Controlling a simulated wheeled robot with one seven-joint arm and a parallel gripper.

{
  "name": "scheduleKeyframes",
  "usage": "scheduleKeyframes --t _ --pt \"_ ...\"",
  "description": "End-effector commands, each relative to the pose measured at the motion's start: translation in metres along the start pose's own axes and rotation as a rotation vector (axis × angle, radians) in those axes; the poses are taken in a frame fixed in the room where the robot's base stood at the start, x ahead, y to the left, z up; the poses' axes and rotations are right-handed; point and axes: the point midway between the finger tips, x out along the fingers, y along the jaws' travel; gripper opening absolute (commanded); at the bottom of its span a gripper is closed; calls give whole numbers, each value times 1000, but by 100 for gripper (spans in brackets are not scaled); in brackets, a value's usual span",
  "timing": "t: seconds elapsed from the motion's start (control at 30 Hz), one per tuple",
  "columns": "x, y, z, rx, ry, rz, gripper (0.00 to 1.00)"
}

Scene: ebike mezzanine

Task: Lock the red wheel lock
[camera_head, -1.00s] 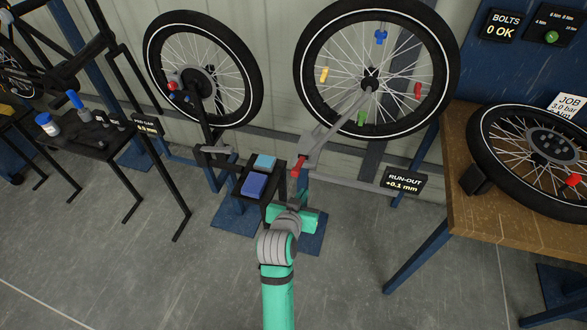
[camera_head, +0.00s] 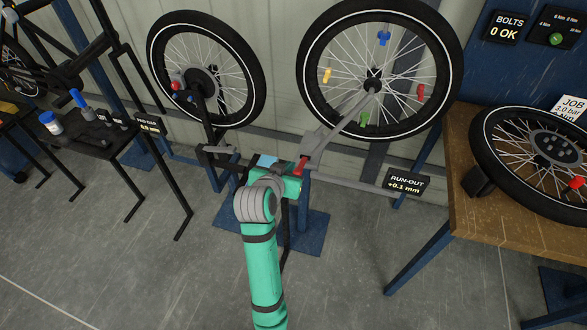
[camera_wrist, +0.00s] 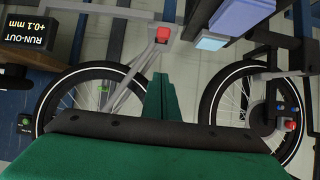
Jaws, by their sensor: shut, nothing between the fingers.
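A red lever-like piece (camera_head: 301,166) sits at the lower end of the grey arm that runs from the hub of the right upright wheel (camera_head: 303,75). It also shows in the wrist view (camera_wrist: 162,35). A second red piece (camera_head: 175,86) is at the hub of the left upright wheel (camera_head: 259,82). It appears in the wrist view at right (camera_wrist: 291,126). The frames do not settle which is the lock. My gripper (camera_wrist: 163,97) is shut and empty. In the head view, it is beside the lower end of the grey arm, partly hidden by my wrist; contact cannot be told.
A light blue block (camera_head: 267,160) shows behind my wrist; a purple-blue block (camera_wrist: 242,14) is visible in the wrist view. A run-out display (camera_head: 406,183) hangs at right. A wooden bench (camera_head: 450,205) carries another wheel. A black table (camera_head: 105,150) stands left. Foreground floor is clear.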

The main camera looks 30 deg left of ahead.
Motion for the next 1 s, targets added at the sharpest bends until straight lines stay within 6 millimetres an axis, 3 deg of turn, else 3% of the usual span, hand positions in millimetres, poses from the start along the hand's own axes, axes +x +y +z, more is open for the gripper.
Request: scheduleKeyframes --t 0.17,0.6,0.73,1.0 --pt "21 0 0 0 -2 2 0" --pt "101 0 1 0 -2 1 0" --pt "103 0 23 -2 -3 0 0" --pt "107 2 38 1 0 2 0"
